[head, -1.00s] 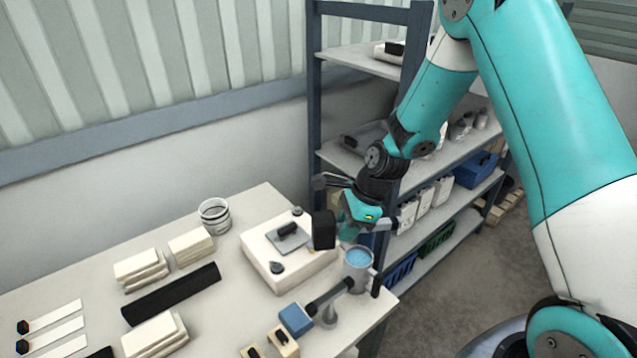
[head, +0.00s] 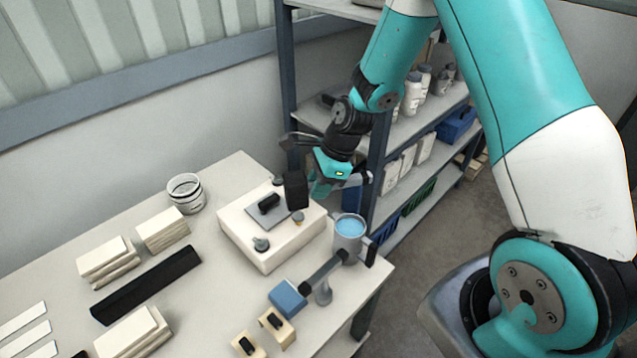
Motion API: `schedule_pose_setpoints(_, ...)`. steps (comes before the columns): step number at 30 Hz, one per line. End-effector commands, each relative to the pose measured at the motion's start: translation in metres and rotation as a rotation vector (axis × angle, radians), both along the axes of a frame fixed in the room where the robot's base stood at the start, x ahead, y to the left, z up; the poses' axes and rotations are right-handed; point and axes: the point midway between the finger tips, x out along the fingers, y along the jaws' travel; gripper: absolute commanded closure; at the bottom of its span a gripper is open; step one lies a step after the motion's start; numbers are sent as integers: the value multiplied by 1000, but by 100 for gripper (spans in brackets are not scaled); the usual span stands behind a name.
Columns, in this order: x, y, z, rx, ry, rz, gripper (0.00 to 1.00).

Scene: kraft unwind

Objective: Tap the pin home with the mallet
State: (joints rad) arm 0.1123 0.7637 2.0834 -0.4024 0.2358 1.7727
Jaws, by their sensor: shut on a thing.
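My gripper (head: 318,188) is shut on the mallet, whose black block-shaped head (head: 296,189) juts out to the left of the jaws. The handle is mostly hidden by the gripper. The mallet head is above the back right part of a cream block (head: 262,262) on the table.
The block also carries a grey plate with a black handle (head: 269,203) and grey knobs (head: 261,244). A grey cup with a blue top (head: 349,226) stands at the table's right edge. A blue block (head: 287,298) is nearer. A shelf (head: 400,135) stands behind my arm.

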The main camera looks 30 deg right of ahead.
Motion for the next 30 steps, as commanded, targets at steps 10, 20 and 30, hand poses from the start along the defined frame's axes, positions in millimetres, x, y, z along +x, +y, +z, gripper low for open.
schedule_pose_setpoints(10, 0, -1, -11, 0, -3, -2, 100)
schedule_pose_setpoints(20, 0, -1, -32, 1, 1, -2, 100)
schedule_pose_setpoints(30, 0, -1, -41, 0, -3, -2, 100)
